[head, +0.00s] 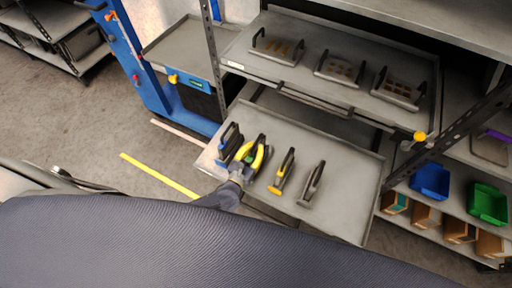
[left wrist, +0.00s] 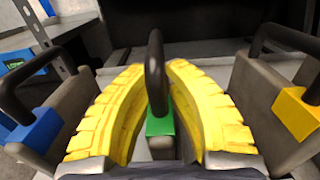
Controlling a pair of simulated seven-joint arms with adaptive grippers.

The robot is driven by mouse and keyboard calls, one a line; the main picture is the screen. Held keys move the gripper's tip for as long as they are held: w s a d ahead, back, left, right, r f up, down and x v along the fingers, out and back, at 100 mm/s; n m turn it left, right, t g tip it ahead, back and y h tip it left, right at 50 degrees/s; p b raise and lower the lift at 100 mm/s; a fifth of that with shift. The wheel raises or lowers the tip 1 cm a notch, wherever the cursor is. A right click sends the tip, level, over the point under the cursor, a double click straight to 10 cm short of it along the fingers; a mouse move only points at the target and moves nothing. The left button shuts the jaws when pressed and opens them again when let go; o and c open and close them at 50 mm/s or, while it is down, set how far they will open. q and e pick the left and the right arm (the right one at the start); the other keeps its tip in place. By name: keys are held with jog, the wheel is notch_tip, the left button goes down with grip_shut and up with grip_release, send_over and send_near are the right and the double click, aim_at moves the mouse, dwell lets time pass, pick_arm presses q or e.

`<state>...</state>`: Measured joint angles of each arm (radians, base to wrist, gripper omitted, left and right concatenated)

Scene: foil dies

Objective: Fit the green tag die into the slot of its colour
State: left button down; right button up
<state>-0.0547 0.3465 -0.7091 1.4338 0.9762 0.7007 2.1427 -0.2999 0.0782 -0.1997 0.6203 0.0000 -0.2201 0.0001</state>
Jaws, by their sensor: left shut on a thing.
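The green tag die (left wrist: 160,124) has a black loop handle and a green block; in the left wrist view it stands upright in the middle. My left gripper (head: 253,158) has yellow padded fingers, which also show in the left wrist view (left wrist: 155,100). They are shut on the die, one finger on each side. In the head view the fingers and arm hide most of the die, and I cannot tell whether it touches the tray. No slot with a green mark is clear to me. My right gripper is not in view.
A blue-tag die (head: 230,146) stands close on the left, a yellow-tag die (head: 283,172) on the right, and a grey die (head: 312,183) beyond it. They share the lower tray (head: 345,205). Handled plates (head: 339,70) lie on the upper shelf (head: 235,48). The tray's right side is clear.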

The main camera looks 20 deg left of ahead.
pick_arm(q)
jog(key=shift+w, duration=0.1)
jog(key=c, duration=1.8)
grip_release()
jog(key=shift+f, duration=0.15)
jog(key=shift+c, duration=0.2)
jog(key=o, duration=0.4)
jog(key=shift+o, duration=0.2)
jog(key=shift+r, duration=0.2)
jog(key=s+a, duration=0.2)
jog(key=s, duration=1)
jog(key=shift+a, duration=0.15)
